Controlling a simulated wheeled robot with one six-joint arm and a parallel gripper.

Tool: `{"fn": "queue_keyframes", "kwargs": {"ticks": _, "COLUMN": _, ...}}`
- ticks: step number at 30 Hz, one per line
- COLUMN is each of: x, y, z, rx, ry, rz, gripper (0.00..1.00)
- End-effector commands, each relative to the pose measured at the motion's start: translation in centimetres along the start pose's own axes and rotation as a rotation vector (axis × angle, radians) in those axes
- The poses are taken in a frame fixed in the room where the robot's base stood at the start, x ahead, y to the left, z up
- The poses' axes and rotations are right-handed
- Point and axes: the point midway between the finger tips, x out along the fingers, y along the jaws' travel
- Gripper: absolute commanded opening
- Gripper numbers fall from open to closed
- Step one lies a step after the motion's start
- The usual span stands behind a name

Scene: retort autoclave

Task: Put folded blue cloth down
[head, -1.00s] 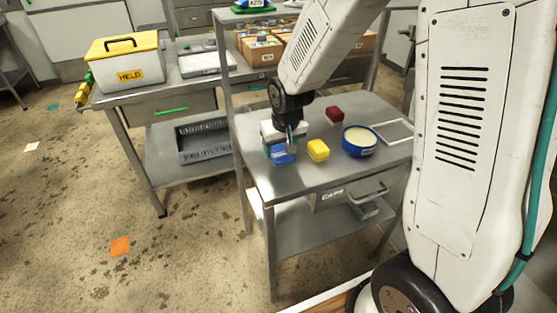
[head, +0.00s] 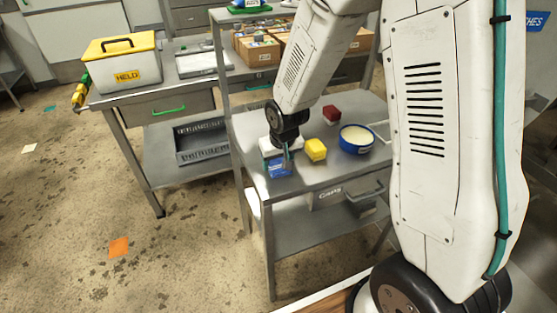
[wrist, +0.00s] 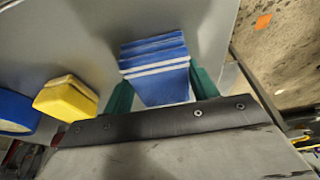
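The folded blue cloth (head: 279,169) is a layered blue stack with pale edges, at the front left corner of the steel table (head: 330,185). In the wrist view the cloth (wrist: 158,70) sits between the two teal fingers of my gripper (wrist: 162,92), which lie against both its sides. My gripper (head: 283,157) points down over the cloth in the head view. The cloth is at or just above the tabletop; I cannot tell whether it touches.
A yellow block (head: 315,149) stands just right of the cloth, with a blue round tub (head: 357,139) and a dark red block (head: 331,115) beyond. A caps drawer (head: 330,194) is under the tabletop. The table's front left edge is close to the cloth.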

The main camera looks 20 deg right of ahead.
Motion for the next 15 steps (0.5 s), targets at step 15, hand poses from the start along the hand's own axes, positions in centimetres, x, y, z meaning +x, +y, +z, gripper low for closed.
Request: {"fn": "queue_keyframes", "kwargs": {"ticks": 15, "x": -0.9, "y": 0.3, "z": 0.5, "rx": 0.004, "ry": -0.016, "rz": 0.002, "gripper": 0.8}}
